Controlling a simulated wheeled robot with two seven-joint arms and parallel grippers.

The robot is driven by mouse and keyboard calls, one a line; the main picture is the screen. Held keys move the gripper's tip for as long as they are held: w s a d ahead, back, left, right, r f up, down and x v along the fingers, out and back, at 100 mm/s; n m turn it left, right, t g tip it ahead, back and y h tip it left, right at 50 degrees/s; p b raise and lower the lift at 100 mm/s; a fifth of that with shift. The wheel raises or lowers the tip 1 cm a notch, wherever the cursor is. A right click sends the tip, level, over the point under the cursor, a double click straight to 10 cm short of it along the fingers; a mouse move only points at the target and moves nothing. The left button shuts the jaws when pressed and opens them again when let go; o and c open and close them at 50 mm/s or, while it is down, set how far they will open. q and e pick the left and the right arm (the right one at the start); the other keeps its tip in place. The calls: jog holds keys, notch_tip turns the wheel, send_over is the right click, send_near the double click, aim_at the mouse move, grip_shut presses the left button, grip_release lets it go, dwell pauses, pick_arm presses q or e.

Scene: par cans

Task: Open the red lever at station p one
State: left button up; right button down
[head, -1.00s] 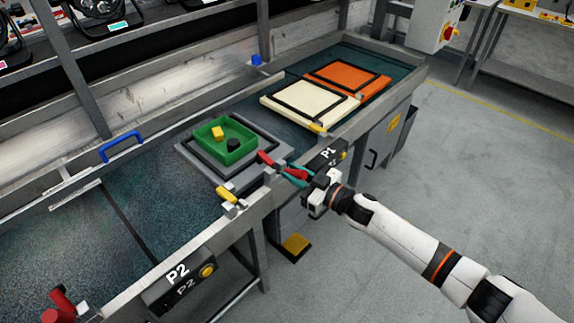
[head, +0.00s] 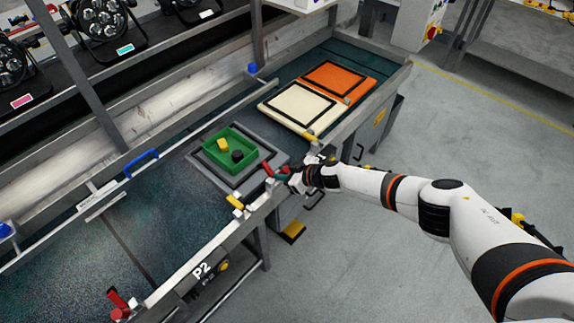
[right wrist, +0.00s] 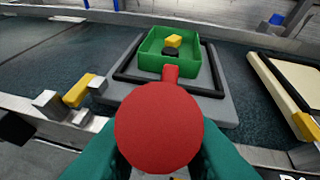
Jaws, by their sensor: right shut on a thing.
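The red lever (head: 267,168) is at the front rail of the bench, beside the grey plate with the green tray. Its round red knob (right wrist: 158,127) fills the lower middle of the right wrist view, with its arm pointing away toward the tray. My right gripper (head: 284,173) has its teal fingers on both sides of the knob and is shut on it. The gripper and forearm hide the P1 sign in the head view. My left gripper is not in view.
The green tray (head: 247,160) holds a yellow block (head: 222,145) and a dark round piece (head: 237,156). A yellow piece (head: 235,202) sits on the rail left of the lever. Cream (head: 295,105) and orange (head: 338,78) plates lie farther back. Another red lever (head: 117,300) stands near P2.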

jog(key=shift+a+g+h+p, duration=0.4)
jog(key=shift+a+g+p, duration=0.1)
jog(key=shift+p, duration=0.1)
jog(key=shift+w, duration=0.1)
jog(key=shift+r, duration=0.1)
jog(key=c, duration=1.3)
grip_release()
jog(key=shift+w, duration=0.1)
jog(key=shift+c, duration=0.2)
jog(key=shift+o, duration=0.5)
jog(key=shift+w+r+h, duration=0.1)
jog(key=shift+h, duration=0.2)
jog(key=shift+d, duration=0.1)
